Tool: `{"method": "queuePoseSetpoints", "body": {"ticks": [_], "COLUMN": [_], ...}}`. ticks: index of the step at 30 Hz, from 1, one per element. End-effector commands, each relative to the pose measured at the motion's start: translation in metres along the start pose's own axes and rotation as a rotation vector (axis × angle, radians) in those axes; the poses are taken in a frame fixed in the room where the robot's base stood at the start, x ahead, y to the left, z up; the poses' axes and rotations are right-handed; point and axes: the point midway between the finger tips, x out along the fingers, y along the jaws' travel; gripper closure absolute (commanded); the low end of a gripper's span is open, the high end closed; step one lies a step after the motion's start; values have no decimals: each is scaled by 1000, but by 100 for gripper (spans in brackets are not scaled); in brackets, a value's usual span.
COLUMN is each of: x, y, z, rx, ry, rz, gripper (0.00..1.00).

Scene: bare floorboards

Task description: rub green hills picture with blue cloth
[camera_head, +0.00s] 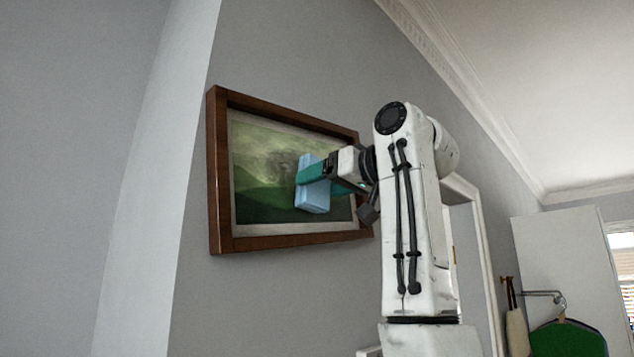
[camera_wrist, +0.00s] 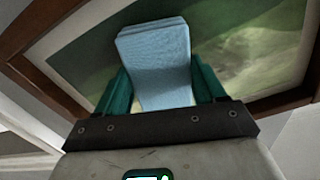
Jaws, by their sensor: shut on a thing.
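The green hills picture (camera_head: 262,195) hangs on the grey wall in a brown wooden frame with a pale mat. A dark, smudgy grey patch shows on its upper middle. My gripper (camera_head: 316,172) is shut on the folded blue cloth (camera_head: 313,203) in front of the picture's middle. In the wrist view, the blue cloth (camera_wrist: 158,62) sits between the green fingers of my gripper (camera_wrist: 160,88), with the picture (camera_wrist: 242,58) behind it. I cannot tell whether the cloth touches the picture's surface.
A white wall edge (camera_head: 150,200) stands left of the picture. At the right are a white door (camera_head: 565,262) and a green garment (camera_head: 566,340) on a hanger. A white door frame (camera_head: 487,265) is behind my arm. The space left of the cloth is clear.

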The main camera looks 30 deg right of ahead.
Motion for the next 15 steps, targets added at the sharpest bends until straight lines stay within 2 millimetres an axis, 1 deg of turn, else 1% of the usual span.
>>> {"method": "queuePoseSetpoints", "body": {"ticks": [5, 15], "x": [1, -1], "y": [8, 32], "z": [0, -7], "rx": [3, 3], "ry": [-4, -3], "rz": [3, 2], "gripper": [55, 55]}}
